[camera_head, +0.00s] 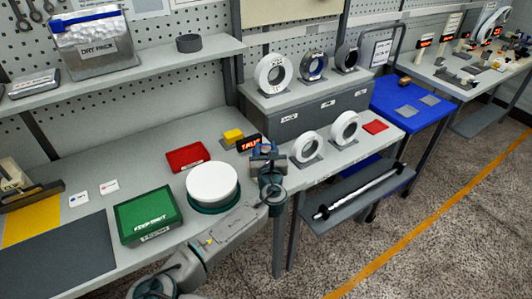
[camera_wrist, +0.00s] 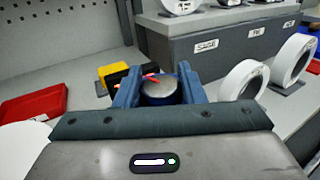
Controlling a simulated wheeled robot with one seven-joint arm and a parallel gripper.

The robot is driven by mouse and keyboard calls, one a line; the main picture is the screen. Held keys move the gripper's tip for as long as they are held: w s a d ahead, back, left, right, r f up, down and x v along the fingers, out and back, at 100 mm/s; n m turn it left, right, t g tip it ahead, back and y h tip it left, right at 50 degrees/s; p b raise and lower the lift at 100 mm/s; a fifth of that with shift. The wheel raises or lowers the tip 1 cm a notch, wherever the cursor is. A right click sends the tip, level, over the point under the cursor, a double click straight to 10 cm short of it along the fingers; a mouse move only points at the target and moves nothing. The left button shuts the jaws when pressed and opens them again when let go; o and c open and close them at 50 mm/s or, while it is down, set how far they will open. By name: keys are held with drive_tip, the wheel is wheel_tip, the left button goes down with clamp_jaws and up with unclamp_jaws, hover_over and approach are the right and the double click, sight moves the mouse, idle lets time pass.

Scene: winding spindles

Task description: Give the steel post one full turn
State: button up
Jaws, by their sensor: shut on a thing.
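The steel post (camera_wrist: 160,92) shows in the wrist view as a short upright cylinder with a round grey top and a blue side. My gripper (camera_wrist: 158,80) has its two blue fingers on either side of it, shut on it. A small red-orange strip (camera_wrist: 151,77) lies at the top of the post and points to the upper left. In the head view my gripper (camera_head: 264,150) is low at the bench's front right part, and it and my wrist hide most of the post. The post's foot is hidden in both views.
A yellow block (camera_head: 233,136) and a dark display with red letters (camera_head: 248,144) stand just behind my gripper. A red tray (camera_head: 187,158) lies left. White spools (camera_head: 308,147) stand right, before a grey drawer unit (camera_head: 311,113). A green box (camera_head: 149,216) is further left.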

drive_tip(key=shift+f+m+h+b, duration=0.1)
drive_tip(key=shift+m+h+b, duration=1.6)
drive_tip(key=shift+h, duration=1.2)
drive_tip(key=shift+m+h, duration=0.7)
drive_tip(key=shift+h, duration=0.2)
drive_tip(key=o, duration=1)
drive_tip(key=shift+r+b+v, duration=0.15)
drive_tip(key=shift+b+v, duration=0.4)
drive_tip(key=shift+v, duration=2.9)
drive_tip(key=shift+r+b+v, duration=0.15)
drive_tip(key=shift+b+v, duration=0.4)
drive_tip(key=shift+v, duration=2.9)
drive_tip(key=shift+r, duration=0.1)
